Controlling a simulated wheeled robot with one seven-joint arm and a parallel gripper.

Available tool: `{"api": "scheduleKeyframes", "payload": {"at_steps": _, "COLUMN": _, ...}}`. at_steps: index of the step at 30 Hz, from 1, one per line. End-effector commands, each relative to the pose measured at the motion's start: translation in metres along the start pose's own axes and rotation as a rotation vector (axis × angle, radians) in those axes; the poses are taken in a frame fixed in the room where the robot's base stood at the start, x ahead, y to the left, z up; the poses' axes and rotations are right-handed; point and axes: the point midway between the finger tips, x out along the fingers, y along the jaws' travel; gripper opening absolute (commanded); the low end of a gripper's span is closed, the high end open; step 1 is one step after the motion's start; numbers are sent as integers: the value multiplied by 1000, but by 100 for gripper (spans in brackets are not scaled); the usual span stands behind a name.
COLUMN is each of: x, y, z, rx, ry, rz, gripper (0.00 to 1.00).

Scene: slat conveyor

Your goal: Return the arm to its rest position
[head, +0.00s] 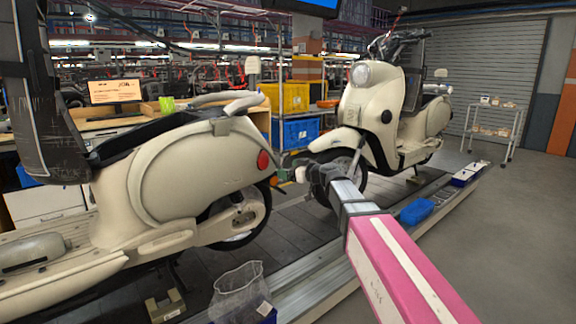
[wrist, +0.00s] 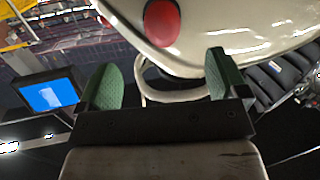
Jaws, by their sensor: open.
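My arm reaches out over the slat conveyor (head: 295,218) in the head view, its pink and white link toward the lower right. My gripper (head: 283,174) is at its far end, beside the rear of the near cream scooter (head: 190,172) and close to its red tail light (head: 263,160). In the wrist view my gripper (wrist: 160,80) has its two green fingers spread apart with nothing held between them. The scooter's cream rear body (wrist: 235,30) and red tail light (wrist: 162,22) show just beyond the fingers. I cannot tell whether a finger touches the scooter.
A second cream scooter (head: 375,115) stands farther along the conveyor. Yellow and blue bins (head: 296,132) stand behind. Grey floor at the right (head: 520,240) is clear.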

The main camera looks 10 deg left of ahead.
Motion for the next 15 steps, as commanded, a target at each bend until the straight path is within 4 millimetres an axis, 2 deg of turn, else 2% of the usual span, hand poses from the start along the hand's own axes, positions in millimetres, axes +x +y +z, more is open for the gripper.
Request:
{"api": "scheduleKeyframes", "payload": {"at_steps": 5, "x": -41, "y": -1, "z": 82, "rx": 131, "ry": -204, "rz": -2, "gripper": 92}}
{"api": "scheduleKeyframes", "payload": {"at_steps": 8, "x": -75, "y": -2, "z": 138, "rx": 238, "ry": -362, "rz": 17, "gripper": 92}}
{"api": "scheduleKeyframes", "payload": {"at_steps": 9, "x": -89, "y": -4, "z": 161, "rx": 284, "ry": -426, "rz": 29, "gripper": 92}}
{"api": "scheduleKeyframes", "payload": {"at_steps": 11, "x": -112, "y": -6, "z": 192, "rx": 352, "ry": -522, "rz": 56, "gripper": 92}}
{"api": "scheduleKeyframes", "payload": {"at_steps": 15, "x": -172, "y": -13, "z": 261, "rx": 516, "ry": -745, "rz": 149, "gripper": 92}}
